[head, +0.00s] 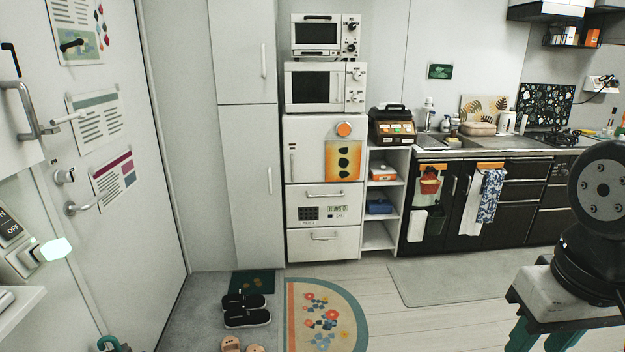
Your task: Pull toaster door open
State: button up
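The toaster oven (317,39) is a small white box with a dark glass front, at the top of a stack of appliances left of centre. Its door looks shut, with a dark handle along the door's upper edge. Dark knobs sit on the panel at its right. It stands on a larger white microwave (315,86). A dark, rounded part of my arm shows at the right edge, far from the toaster in the picture. My gripper is not in view, so its state does not show.
The microwave rests on a white fridge (305,146) with drawers below. A shelf (397,203) and black counter cabinets (520,205) stand to its right. A half-round mat (347,325) and dark slippers (246,317) lie in front.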

aim_at(309, 31)
jog(key=z, duration=0.1)
jog(key=i, duration=1.95)
jog(key=z, duration=0.2)
jog(key=i, duration=1.75)
